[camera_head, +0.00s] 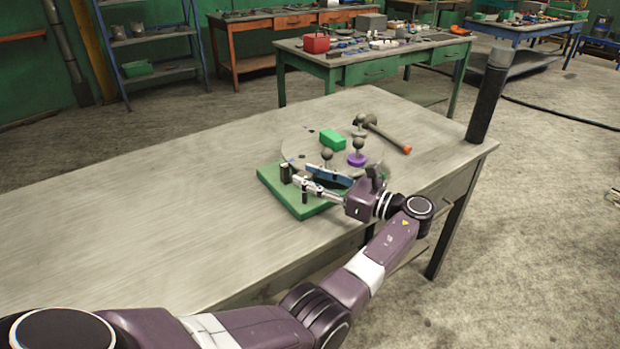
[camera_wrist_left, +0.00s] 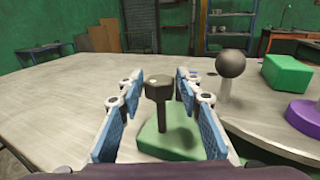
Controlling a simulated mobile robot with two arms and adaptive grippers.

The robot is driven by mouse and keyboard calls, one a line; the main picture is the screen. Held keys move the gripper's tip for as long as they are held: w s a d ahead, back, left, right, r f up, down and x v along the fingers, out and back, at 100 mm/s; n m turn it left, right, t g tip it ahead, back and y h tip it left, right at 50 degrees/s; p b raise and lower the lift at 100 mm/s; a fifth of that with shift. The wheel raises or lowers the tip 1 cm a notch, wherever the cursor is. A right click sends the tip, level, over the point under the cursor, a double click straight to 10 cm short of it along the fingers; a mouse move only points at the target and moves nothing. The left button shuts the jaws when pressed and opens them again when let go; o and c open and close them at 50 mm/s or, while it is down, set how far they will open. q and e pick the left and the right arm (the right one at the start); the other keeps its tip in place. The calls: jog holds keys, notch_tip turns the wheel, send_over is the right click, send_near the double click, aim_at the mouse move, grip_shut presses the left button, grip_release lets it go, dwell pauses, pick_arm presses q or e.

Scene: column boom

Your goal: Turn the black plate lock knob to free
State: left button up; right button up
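The black plate lock knob (camera_head: 287,173) stands upright on a green base (camera_head: 271,181) at the edge of a round grey plate (camera_head: 297,146). In the left wrist view the knob (camera_wrist_left: 158,91) has a faceted black head on a thin stem, rising from the green base (camera_wrist_left: 188,143). My left gripper (camera_head: 308,178) is open and low over the base. In the wrist view the knob shows in the gap between its blue-padded fingers (camera_wrist_left: 152,92), with space visible on both sides. I cannot tell how deep between them it stands. My right gripper is not in view.
The plate carries a grey ball-topped post (camera_wrist_left: 231,66), a green block (camera_head: 333,140) and a purple-based ball post (camera_head: 357,158). A dark upright post (camera_head: 488,95) stands at the table's right corner. The table's left side (camera_head: 120,205) is clear.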

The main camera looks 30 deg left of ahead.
pick_arm(q)
jog(key=shift+o, duration=1)
jog(key=shift+d, duration=0.2)
jog(key=d, duration=0.7)
jog(key=shift+d, duration=0.1)
